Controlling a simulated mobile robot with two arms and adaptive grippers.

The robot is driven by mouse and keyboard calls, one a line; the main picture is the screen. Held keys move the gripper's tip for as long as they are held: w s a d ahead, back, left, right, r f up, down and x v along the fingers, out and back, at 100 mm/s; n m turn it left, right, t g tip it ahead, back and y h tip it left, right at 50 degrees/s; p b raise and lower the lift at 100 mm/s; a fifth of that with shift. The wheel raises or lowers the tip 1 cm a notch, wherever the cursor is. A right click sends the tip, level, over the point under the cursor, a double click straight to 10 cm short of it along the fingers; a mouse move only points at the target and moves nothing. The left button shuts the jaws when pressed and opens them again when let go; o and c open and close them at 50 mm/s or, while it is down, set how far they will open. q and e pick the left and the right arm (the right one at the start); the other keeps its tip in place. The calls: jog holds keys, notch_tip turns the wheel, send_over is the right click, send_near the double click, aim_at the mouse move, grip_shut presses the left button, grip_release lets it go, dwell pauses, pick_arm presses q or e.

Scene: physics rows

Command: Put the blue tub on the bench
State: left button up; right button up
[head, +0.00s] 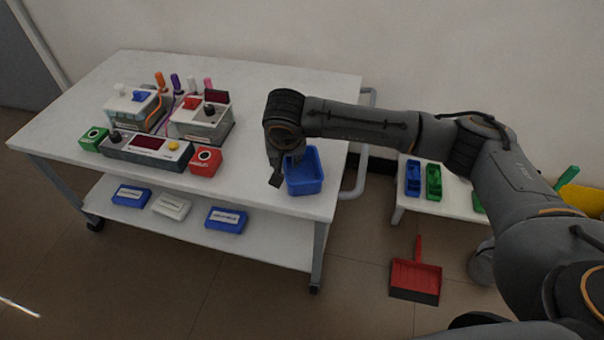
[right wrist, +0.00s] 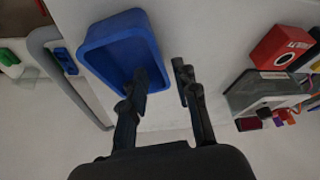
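The blue tub (head: 305,178) appears to stand upright on the white-topped cart (head: 250,178), near its front right corner. It also shows in the right wrist view (right wrist: 112,45), at upper left. My right gripper (head: 286,168) is at the tub's left wall. In the right wrist view, the right gripper's (right wrist: 160,72) fingers are apart: one overlaps the tub's inside, the other is outside the wall. I cannot tell whether either touches it. A low white bench (head: 443,205) stands right of the cart, partly hidden by my right arm. My left gripper is not in view.
Instrument boxes (head: 148,150) and a red box (head: 205,160) stand on the cart's left half. Blue and white boxes lie on its lower shelf (head: 265,245). Blue (head: 413,178) and green (head: 433,182) trays are on the low bench. A red dustpan (head: 415,277) is on the floor.

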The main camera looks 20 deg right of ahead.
aim_at(286, 169)
jog(key=b+x, duration=0.1)
jog(key=x, duration=0.5)
jog(key=shift+s, duration=0.1)
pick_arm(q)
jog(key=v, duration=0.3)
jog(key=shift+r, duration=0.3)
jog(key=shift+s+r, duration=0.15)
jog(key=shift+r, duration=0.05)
pick_arm(e)
jog(key=shift+f, duration=0.2)
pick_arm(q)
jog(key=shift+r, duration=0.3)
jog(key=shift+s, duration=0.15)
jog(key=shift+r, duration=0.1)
pick_arm(e)
jog(key=shift+f, duration=0.1)
jog(key=shift+b, duration=0.3)
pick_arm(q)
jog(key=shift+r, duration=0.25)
